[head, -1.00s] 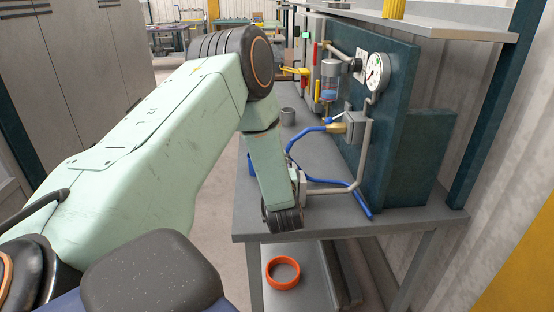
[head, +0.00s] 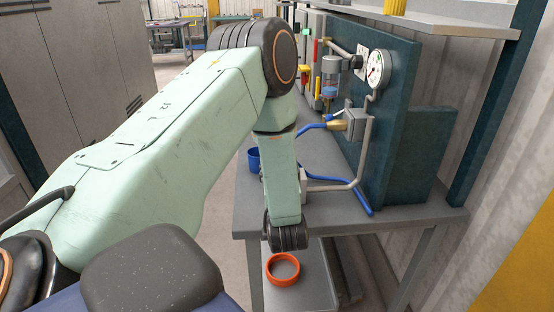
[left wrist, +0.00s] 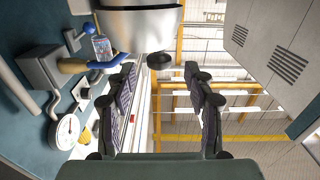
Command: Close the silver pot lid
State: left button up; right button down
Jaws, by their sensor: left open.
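In the left wrist view, which is upside down, a shiny silver pot (left wrist: 145,32) fills the top centre. A dark round knob (left wrist: 158,61) shows just below its edge; I cannot tell how its lid sits. My left gripper (left wrist: 160,74) is open, with its two fingers apart on either side of the knob in the picture. I see no contact with the pot. In the head view my own arm hides the gripper's fingers, and I cannot make out the pot. My right gripper is in neither view.
A grey bench (head: 340,222) carries a teal panel (head: 415,100) with a gauge (head: 378,68), pipes and a blue hose (head: 345,187). A blue cup (head: 253,160) stands near the bench's left edge. Floor is free to the left.

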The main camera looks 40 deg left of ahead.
pick_arm(q)
jog(key=v, duration=0.6)
jog(key=shift+d, duration=0.15)
jog(key=shift+s, duration=0.1)
